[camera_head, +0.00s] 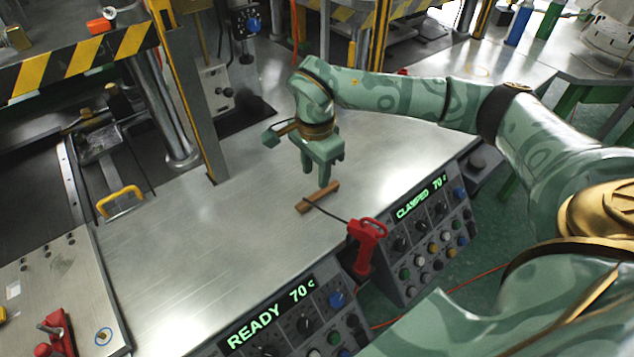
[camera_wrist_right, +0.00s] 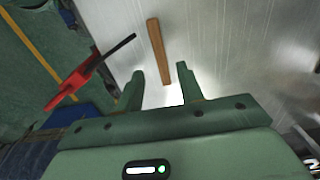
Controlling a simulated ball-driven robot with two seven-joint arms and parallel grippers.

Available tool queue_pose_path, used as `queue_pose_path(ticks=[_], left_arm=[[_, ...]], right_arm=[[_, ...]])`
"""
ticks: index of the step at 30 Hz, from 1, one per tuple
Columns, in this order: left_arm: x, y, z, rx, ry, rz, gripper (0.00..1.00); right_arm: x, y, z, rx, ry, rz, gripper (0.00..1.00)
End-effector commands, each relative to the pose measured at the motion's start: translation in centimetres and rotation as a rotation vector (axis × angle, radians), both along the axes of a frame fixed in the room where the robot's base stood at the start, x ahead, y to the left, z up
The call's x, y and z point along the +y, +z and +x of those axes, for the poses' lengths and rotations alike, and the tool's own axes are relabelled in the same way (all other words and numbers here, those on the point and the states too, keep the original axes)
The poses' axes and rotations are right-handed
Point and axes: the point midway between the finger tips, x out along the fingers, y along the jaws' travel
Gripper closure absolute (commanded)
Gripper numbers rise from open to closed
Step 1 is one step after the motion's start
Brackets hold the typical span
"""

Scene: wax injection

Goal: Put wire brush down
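The wire brush (camera_head: 318,197) shows as a narrow brown wooden bar lying on the metal table, near the table's front edge by the control panels. Its bristles cannot be made out. My right gripper (camera_head: 317,174) points down just behind and above the brush. In the right wrist view the fingers (camera_wrist_right: 161,84) are apart with nothing gripped. There the brush (camera_wrist_right: 157,50) extends away beyond the fingertips, its near end appearing between them. The exact height of the fingers over the table is hard to judge. My left gripper is not in view.
A red-handled tool (camera_head: 366,240) with a thin black rod stands at the panels, its rod reaching over towards the brush. The metal table (camera_head: 200,255) is clear left of the brush.

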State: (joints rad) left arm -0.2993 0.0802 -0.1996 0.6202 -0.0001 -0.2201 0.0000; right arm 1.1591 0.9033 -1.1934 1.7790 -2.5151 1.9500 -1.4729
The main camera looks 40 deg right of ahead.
Motion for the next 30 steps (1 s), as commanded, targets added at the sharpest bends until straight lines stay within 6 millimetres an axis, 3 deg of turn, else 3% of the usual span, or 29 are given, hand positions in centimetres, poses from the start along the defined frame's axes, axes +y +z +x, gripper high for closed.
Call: queue_pose_path(ticks=[1, 3, 9, 30], left_arm=[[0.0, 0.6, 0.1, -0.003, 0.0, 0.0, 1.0], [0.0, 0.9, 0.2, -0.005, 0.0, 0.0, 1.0], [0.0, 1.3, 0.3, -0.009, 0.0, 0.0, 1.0], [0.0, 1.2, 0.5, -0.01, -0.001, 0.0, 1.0]], right_arm=[[-0.1, 1.6, 0.1, -0.005, -0.001, -0.001, 0.63], [-0.1, 2.8, 0.0, -0.004, 0.0, -0.001, 0.63], [0.0, 4.7, 0.0, 0.0, 0.0, 0.0, 0.63], [0.0, 4.8, 0.0, 0.002, 0.0, 0.0, 0.63]])
